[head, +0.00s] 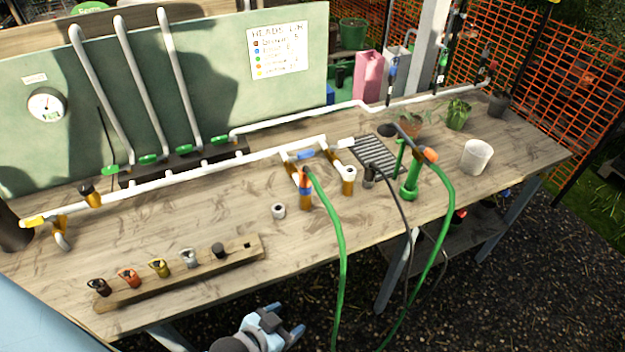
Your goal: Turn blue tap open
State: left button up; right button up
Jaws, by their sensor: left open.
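A blue tap handle (303,155) sits on the white pipe fitting near the middle of the table, just above the orange-and-blue connector (305,190) with the green hose. The handle looks roughly in line with the pipe; whether the tap is open or closed I cannot tell. Another small blue part (393,67) shows on an upright riser at the back. My left gripper (287,320) is open and empty at the bottom, in front of the table's front edge and well away from the blue handle. My right gripper is out of view.
A wooden rack (180,278) with several coloured heads lies at the front left. Green hoses (340,250) hang over the front edge. A white cup (476,157) and potted plants stand at the right. The table between rack and hose is mostly clear.

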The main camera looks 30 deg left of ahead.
aim_at(306, 154)
jog(key=u, duration=0.8)
jog(key=l+u, duration=0.15)
jog(key=u, duration=0.3)
jog(key=k+l+u, duration=0.1)
jog(key=u, duration=0.3)
jog(key=k+l+u, duration=0.1)
jog(key=u, duration=0.35)
jog(key=k+l, duration=0.2)
jog(key=k, duration=0.1)
